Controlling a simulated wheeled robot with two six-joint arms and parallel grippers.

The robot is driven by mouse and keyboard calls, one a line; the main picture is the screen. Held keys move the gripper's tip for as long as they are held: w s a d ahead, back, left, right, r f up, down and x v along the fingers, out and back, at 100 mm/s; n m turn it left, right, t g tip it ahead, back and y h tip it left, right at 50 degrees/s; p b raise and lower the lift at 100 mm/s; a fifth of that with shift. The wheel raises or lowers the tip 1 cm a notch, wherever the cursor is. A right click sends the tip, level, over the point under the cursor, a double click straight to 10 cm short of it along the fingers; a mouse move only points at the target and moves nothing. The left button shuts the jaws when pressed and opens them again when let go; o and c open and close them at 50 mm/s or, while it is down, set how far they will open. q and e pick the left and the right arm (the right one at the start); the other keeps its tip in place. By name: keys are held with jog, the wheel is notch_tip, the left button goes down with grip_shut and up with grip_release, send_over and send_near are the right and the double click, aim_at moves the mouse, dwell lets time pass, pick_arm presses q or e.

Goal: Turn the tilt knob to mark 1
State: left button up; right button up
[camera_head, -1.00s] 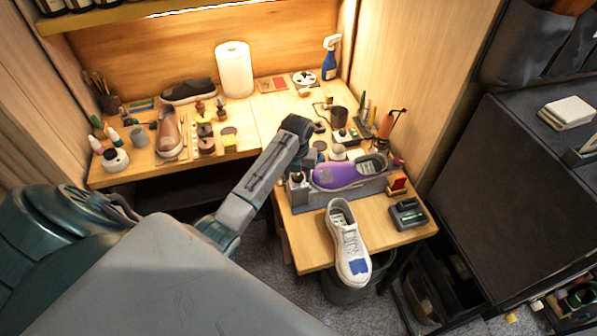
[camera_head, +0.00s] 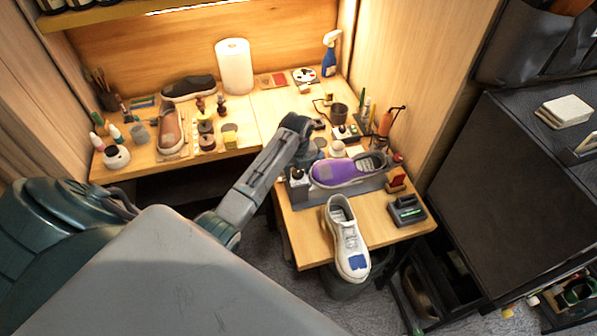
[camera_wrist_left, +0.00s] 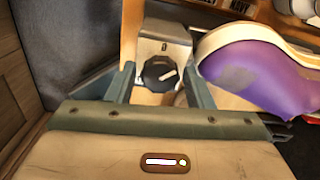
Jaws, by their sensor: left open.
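The tilt knob (camera_wrist_left: 160,73) is round and black with a white pointer line, which slants toward the right. It sits on a grey metal block (camera_wrist_left: 165,48) with a small dark mark above the knob. My left gripper (camera_wrist_left: 158,78) is open, with one finger on each side of the knob; I cannot tell whether they touch it. In the head view, the grey block (camera_head: 299,187) stands at the left end of the holder with the purple shoe (camera_head: 340,172). My left arm reaches it from the left. My right gripper is not in view.
A white sneaker (camera_head: 346,240) with a blue patch lies at the front of the side table. A dark device (camera_head: 407,211) is to its right. Bottles, tools and a paper roll (camera_head: 234,66) stand farther back. The purple shoe is close to the right finger in the wrist view.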

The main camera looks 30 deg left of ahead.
pick_arm(q)
jog(key=shift+c, duration=0.2)
jog(key=c, duration=0.7)
jog(key=shift+m, duration=2.1)
jog(key=m, duration=0.4)
jog(key=o, duration=0.7)
jog(key=shift+o, duration=0.2)
